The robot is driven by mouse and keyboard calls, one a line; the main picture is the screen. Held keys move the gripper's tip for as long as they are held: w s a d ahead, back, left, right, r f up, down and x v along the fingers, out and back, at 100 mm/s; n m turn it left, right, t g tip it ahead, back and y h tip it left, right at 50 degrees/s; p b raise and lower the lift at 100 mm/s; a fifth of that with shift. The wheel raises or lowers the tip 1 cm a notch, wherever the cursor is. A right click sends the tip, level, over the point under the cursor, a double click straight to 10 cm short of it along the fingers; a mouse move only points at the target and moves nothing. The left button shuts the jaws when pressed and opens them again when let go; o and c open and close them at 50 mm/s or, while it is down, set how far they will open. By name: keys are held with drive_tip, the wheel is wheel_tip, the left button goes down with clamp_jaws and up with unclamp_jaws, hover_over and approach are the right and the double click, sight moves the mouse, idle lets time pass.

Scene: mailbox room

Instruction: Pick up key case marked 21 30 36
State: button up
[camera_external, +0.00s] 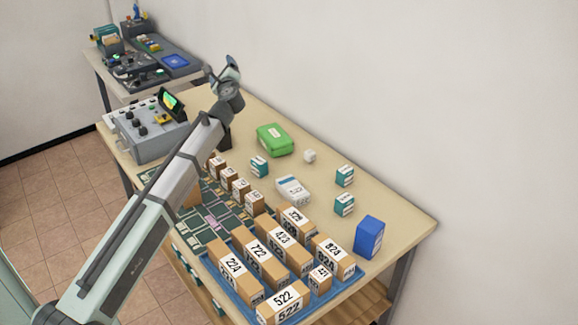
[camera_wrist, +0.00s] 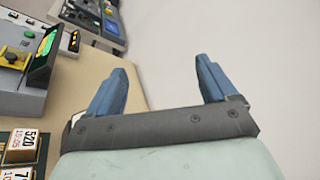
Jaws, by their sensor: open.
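No label reading 21 30 36 is legible in either view, so I cannot tell which thing is the key case. Candidates in the external view are a green case (camera_external: 275,140) with a white label, and small teal boxes with white labels: one at the left (camera_external: 258,166), one at the right (camera_external: 345,175) and one nearer the front (camera_external: 344,205). My gripper (camera_external: 224,74) is raised above the table's far end, away from these. In the wrist view its two blue fingers (camera_wrist: 160,68) are wide apart, with nothing between them.
A blue tray (camera_external: 366,267) holds several numbered brown boxes at the front. A blue box (camera_external: 369,237) stands near the right edge. A white labelled box (camera_external: 293,189) and a small white cube (camera_external: 310,156) lie mid-table. A grey control console (camera_external: 150,138) stands left. A wall borders the table.

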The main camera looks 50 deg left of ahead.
drive_tip(key=w+d+r+m+y, duration=0.1)
drive_tip(key=w+d+r, duration=0.15)
drive_tip(key=d, duration=0.35)
drive_tip(key=w+d+r+y, duration=0.1)
drive_tip(key=w+d+r, duration=0.15)
drive_tip(key=d, duration=0.35)
drive_tip(key=m+g+h, duration=0.4)
drive_tip(key=g+h, duration=0.3)
drive_tip(key=h, duration=1.2)
hover_over(345, 169)
wheel_tip(345, 169, down, 22)
drive_tip(key=r, duration=0.1)
drive_tip(key=f, duration=0.8)
drive_tip(key=shift+s+a+f, duration=0.1)
drive_tip(key=shift+a+f, duration=0.25)
drive_tip(key=shift+f, duration=0.05)
drive_tip(key=shift+d+f, duration=0.2)
drive_tip(key=shift+f, duration=1.15)
drive_tip(key=shift+d+f, duration=0.2)
drive_tip(key=shift+f, duration=1.1)
drive_tip(key=shift+c, duration=0.3)
drive_tip(key=c, duration=1)
